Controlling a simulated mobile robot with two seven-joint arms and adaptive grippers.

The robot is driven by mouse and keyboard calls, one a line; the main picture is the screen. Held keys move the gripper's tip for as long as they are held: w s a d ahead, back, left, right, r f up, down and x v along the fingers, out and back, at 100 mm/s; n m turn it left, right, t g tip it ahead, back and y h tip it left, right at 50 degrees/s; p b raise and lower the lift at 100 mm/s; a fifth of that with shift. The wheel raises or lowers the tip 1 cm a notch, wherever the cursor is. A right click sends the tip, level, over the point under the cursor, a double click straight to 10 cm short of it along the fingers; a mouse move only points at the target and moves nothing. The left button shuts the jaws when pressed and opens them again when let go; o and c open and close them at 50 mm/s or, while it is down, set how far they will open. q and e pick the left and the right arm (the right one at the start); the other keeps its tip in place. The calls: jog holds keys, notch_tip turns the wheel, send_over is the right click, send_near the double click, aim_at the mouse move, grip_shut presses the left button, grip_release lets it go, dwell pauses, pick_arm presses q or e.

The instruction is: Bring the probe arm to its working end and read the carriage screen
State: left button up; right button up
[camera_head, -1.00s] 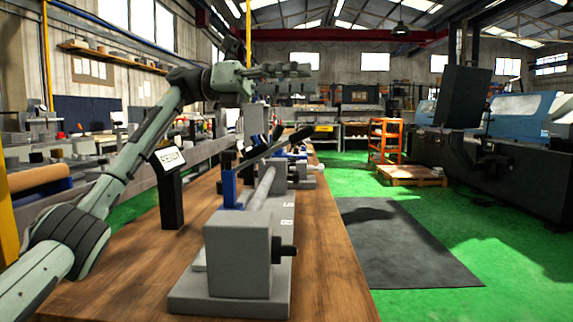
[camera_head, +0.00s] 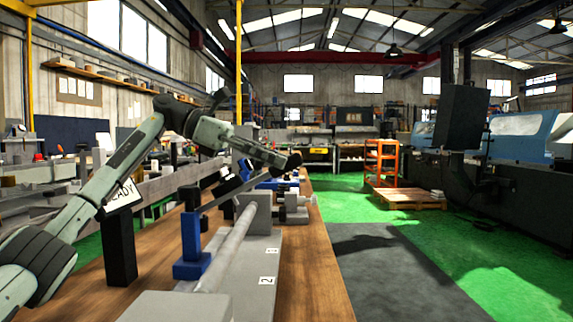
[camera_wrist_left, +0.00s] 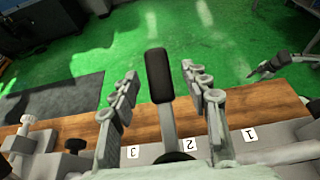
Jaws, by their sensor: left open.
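The probe arm (camera_wrist_left: 168,122) is a grey lever with a black handle (camera_wrist_left: 157,65). It stands out over the numbered plate near mark 2 in the left wrist view. My left gripper (camera_wrist_left: 160,84) is open, one finger on each side of the lever, with visible gaps. In the head view the gripper (camera_head: 272,155) is over the far part of the fixture, and the lever (camera_head: 222,194) slants up to it. The carriage screen (camera_head: 122,197) on a black post reads READY, partly hidden by my arm. My right gripper (camera_wrist_left: 268,68) appears at upper right in the left wrist view; its jaws are unclear.
The fixture has a long grey shaft (camera_head: 232,245), a blue support (camera_head: 192,262) and a plate (camera_head: 258,300) with numbered marks. It stands on a wooden bench (camera_head: 318,270). An orange rack (camera_head: 381,160) and pallet (camera_head: 410,198) stand beyond on green floor.

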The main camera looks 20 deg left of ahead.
pick_arm(q)
jog(key=shift+x, duration=1.4)
grip_shut()
